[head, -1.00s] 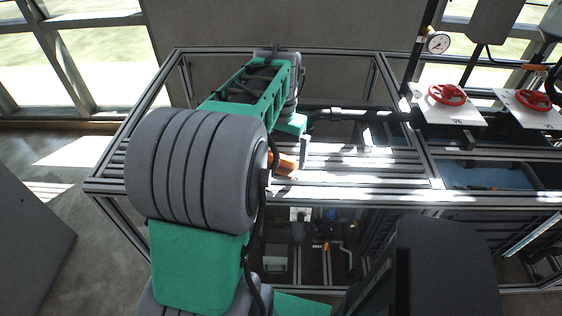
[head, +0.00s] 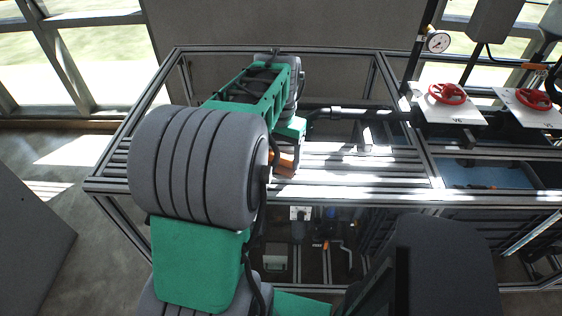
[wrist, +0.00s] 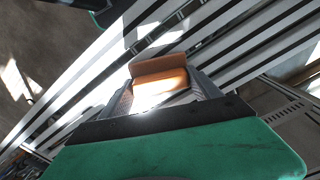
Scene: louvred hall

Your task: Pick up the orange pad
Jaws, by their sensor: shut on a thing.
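The orange pad (wrist: 158,76) shows in the wrist view between the two fingers of my gripper (wrist: 160,88), with a bright glare on its near part. My gripper is shut on it. In the head view a small part of the orange pad (head: 284,162) shows just right of my arm's large grey joint. The rest of the pad and the gripper's fingers are hidden there by my arm. The slatted bench top lies beneath the pad; I cannot tell whether they touch.
The slatted metal bench (head: 350,178) has free room right of my arm. Red valve wheels (head: 447,93) on white plates and a gauge (head: 438,42) stand at the right. A dark horizontal pipe (head: 355,113) runs behind the work area. A blue-bottomed bin (head: 490,174) lies at the right.

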